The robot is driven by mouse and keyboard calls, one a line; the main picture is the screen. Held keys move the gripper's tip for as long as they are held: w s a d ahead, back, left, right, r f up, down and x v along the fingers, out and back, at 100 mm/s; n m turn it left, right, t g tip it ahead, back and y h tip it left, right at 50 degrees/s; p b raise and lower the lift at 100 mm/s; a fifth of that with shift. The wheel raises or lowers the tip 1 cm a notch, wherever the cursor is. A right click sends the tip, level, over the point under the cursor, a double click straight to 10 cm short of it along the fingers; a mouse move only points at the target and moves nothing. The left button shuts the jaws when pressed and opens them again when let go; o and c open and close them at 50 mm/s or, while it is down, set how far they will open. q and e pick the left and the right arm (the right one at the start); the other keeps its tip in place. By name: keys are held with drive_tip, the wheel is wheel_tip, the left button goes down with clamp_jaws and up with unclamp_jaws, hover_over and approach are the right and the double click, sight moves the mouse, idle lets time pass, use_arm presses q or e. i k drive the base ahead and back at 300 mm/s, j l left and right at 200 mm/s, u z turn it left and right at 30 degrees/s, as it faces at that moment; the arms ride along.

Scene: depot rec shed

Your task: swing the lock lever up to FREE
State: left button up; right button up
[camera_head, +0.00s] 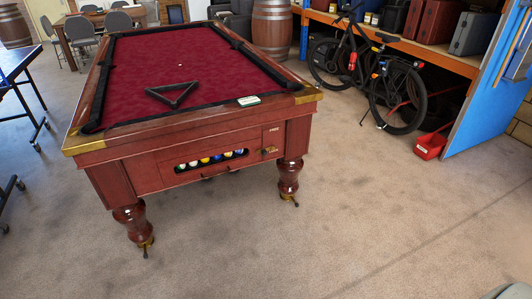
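The pool table (140,150) has a dark red cloth and reddish wood sides, and its near end faces me. On that end, to the right of the ball window, is a small panel with a pale label (274,129) that seems to read FREE. Below the label is a small dark and brass fitting (267,150), apparently the lock lever. It sits lower than the label; its exact angle is too small to tell. Neither of my grippers is in view.
Several balls (206,160) show in the ball window. A black triangle rack (173,95) and a small card (249,100) are on the table. A bicycle (400,95), red toolbox (430,146) and blue door panel (485,90) are at right. The carpet in front is clear.

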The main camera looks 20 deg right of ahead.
sight(264, 151)
drive_tip(key=i+l+u, duration=0.15)
drive_tip(key=i+l, duration=0.25)
drive_tip(key=i+l+u, duration=0.15)
drive_tip(key=i+l, duration=0.25)
drive_tip(key=i+l+u, duration=0.15)
drive_tip(key=i+l, duration=0.2)
drive_tip(key=l, duration=0.25)
